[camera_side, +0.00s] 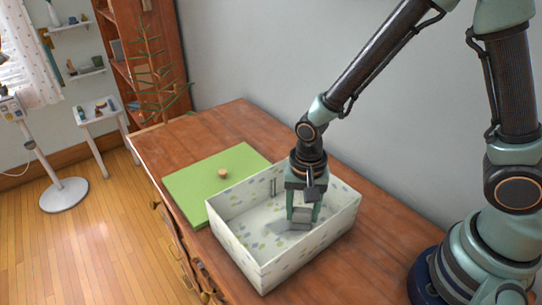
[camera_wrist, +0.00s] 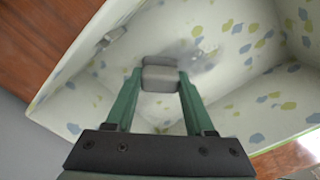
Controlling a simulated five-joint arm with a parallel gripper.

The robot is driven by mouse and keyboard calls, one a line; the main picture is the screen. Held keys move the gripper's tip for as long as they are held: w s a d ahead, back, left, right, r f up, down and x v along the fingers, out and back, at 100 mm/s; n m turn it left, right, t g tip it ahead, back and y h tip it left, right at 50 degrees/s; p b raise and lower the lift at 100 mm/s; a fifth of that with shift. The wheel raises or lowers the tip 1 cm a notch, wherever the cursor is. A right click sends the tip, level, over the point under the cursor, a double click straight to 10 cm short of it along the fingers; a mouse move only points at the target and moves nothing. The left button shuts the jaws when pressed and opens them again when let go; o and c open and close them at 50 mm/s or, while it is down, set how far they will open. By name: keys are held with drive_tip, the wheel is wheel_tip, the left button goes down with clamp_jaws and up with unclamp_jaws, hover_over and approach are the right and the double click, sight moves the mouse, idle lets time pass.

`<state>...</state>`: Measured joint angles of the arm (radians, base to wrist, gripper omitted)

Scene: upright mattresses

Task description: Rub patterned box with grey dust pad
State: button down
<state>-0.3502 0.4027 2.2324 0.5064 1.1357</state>
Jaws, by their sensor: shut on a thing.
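The patterned box (camera_side: 308,262) stands open on the wooden table, white with blue, green and yellow patches. It fills much of the wrist view (camera_wrist: 240,90). My gripper (camera_side: 303,213) reaches down inside the box and is shut on a small grey pad (camera_wrist: 160,76). The pad is held between the green fingers, low over the box floor. Whether it touches the floor is unclear. A grey smudge (camera_wrist: 195,56) shows on the inside of the box beside the pad.
A green lid (camera_side: 200,190) with a wooden knob lies on the table (camera_side: 240,118) beside the box. The wall is behind the table. A shelf, a plant and a stand are farther off.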

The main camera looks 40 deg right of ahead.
drive_tip(key=shift+f, duration=0.2)
idle(0.5)
drive_tip(key=shift+a, duration=2.1)
drive_tip(key=shift+d, duration=2.1)
drive_tip(key=shift+a, duration=0.1)
drive_tip(key=shift+w+a, duration=0.1)
drive_tip(key=shift+a, duration=1.95)
drive_tip(key=shift+d, duration=0.15)
drive_tip(key=shift+d, duration=2)
